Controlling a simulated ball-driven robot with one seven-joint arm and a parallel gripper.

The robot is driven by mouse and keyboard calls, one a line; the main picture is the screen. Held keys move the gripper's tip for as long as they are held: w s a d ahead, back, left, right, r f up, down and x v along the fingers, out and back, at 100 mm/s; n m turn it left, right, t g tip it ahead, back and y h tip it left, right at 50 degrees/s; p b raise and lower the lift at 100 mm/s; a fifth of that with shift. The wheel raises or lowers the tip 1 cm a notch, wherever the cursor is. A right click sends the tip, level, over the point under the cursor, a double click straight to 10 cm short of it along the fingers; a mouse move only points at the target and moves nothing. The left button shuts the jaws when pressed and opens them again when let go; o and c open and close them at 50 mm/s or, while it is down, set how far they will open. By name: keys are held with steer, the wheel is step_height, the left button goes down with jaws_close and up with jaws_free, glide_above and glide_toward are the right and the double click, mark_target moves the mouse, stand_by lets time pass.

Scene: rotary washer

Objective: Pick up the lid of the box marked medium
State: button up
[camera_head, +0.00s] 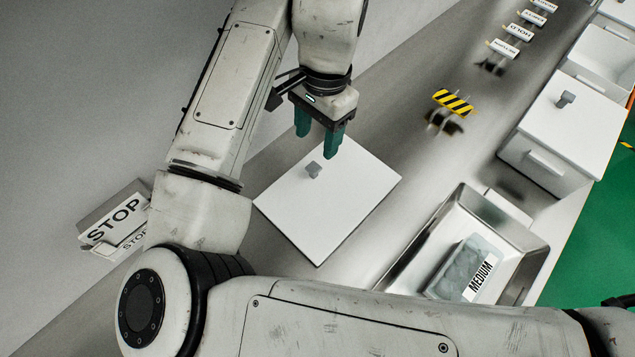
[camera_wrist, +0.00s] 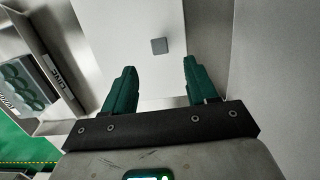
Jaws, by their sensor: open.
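A flat white square lid (camera_head: 345,207) with a small grey knob (camera_head: 313,170) lies in the middle of the head view. No marking shows on it, and I cannot tell whether a box is under it. My gripper (camera_head: 318,142) is open and empty, fingers pointing down, above the lid's far part near the knob. In the wrist view the knob (camera_wrist: 159,46) shows ahead of and between my gripper's fingers (camera_wrist: 160,70), apart from them. The label MEDIUM (camera_head: 480,277) is on a grey, partly see-through container (camera_head: 455,268) in a metal tray (camera_head: 535,262).
A white lidded box (camera_head: 555,135) with a grey knob stands at the right, with another white box behind it. A yellow-black striped sign (camera_head: 453,102) and several small labelled signs stand along the counter. A STOP sign (camera_head: 112,222) is at the left. A grey wall borders the counter.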

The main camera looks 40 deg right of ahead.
mark_target(314, 167)
steer(key=f, duration=0.6)
steer(key=a+f+p, duration=0.1)
steer(key=f, duration=0.2)
steer(key=shift+s, duration=0.15)
steer(key=shift+c, duration=0.4)
jaws_close()
